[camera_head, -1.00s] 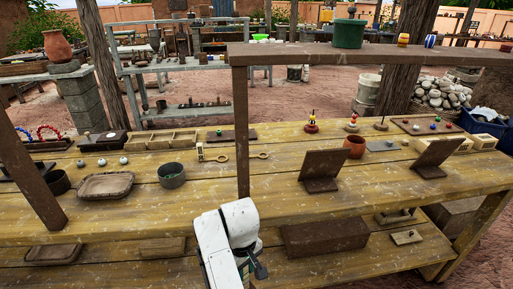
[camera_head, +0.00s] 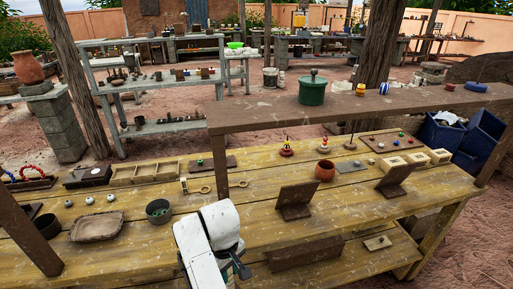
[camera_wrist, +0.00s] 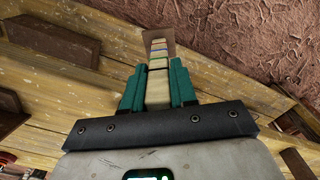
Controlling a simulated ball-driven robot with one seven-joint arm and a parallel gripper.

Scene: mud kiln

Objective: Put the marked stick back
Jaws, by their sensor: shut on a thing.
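My gripper (camera_wrist: 157,82) has its teal fingers closed on the sides of a pale stick (camera_wrist: 158,54) in the wrist view. The stick points away from my gripper, over wooden boards and the edge above the reddish ground. In the head view my white arm reaches over the front of the wooden bench (camera_head: 130,262); the fingers and the stick cannot be made out there.
A raised shelf (camera_head: 260,115) with a green pot (camera_head: 312,92) crosses above the bench. On the bench stand a dark round bowl (camera_head: 158,212), a shallow tray (camera_head: 97,228), brown slanted stands (camera_head: 295,202) and an orange pot (camera_head: 325,171). A dark brown block (camera_head: 305,253) lies on the lower level.

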